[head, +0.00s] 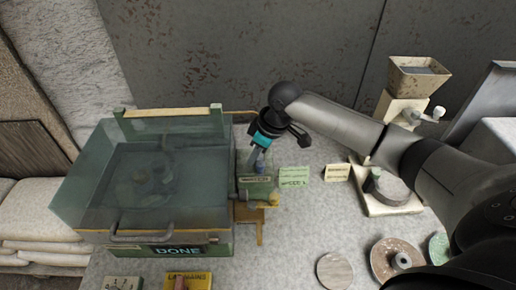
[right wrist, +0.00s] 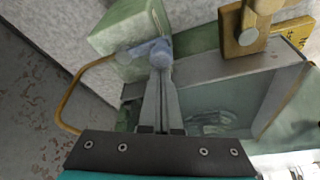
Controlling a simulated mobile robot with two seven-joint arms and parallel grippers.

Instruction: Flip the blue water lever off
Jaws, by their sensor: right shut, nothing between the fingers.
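The blue lever (right wrist: 148,50) shows in the right wrist view, mounted on a pale green block (right wrist: 130,24). My right gripper (right wrist: 160,66) is shut and empty, with its fingertips right at the lever's rounded end; they look to touch it. In the head view my right gripper (head: 256,160) reaches down from the right arm to the green box (head: 257,188) beside the water tank. There the lever is mostly hidden by the gripper and hard to make out. My left gripper is not in view.
The tank (head: 90,205) of water stands left of the gripper, with a handle (head: 142,238) and a "DONE" label in front. A yellow pipe (right wrist: 72,95) curves beside the green block. Label cards (head: 294,178), a grinder (head: 408,95) and round discs (head: 335,270) lie to the right.

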